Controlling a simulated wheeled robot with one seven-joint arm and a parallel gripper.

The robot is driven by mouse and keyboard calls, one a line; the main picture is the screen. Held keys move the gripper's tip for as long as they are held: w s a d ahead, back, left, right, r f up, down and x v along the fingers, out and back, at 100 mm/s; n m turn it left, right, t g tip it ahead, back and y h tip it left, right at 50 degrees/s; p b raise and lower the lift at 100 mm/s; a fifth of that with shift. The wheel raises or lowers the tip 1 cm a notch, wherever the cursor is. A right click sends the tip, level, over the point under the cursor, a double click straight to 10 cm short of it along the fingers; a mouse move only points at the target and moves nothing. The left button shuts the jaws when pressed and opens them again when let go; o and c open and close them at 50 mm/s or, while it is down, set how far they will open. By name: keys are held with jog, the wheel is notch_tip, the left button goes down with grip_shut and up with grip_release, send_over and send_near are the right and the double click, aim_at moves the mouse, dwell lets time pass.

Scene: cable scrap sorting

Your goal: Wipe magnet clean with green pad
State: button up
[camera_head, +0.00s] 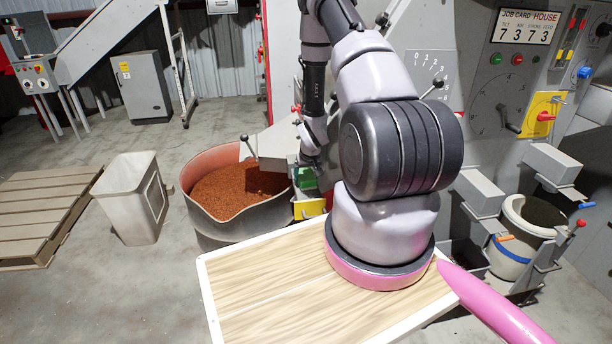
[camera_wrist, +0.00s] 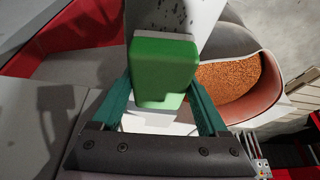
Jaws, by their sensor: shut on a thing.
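My gripper (camera_wrist: 160,92) is shut on the green pad (camera_wrist: 163,68), a block with a paler edge along its top, held between the two teal fingers in the wrist view. Just beyond the pad is a pale grey surface (camera_wrist: 186,14) with dark specks, which may be the magnet. I cannot tell whether the pad touches it. In the head view the green pad (camera_head: 306,178) shows small below my arm's end, beside the grey machine chute. The magnet is not clearly seen there.
A drum (camera_head: 215,222) of copper-coloured granules stands left of the pad; its granules also show in the wrist view (camera_wrist: 228,88). A yellow piece (camera_head: 309,209) sits just below the pad. A bin (camera_head: 133,200) and pallet (camera_head: 40,210) stand left.

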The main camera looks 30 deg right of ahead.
jog(key=shift+f, duration=0.3)
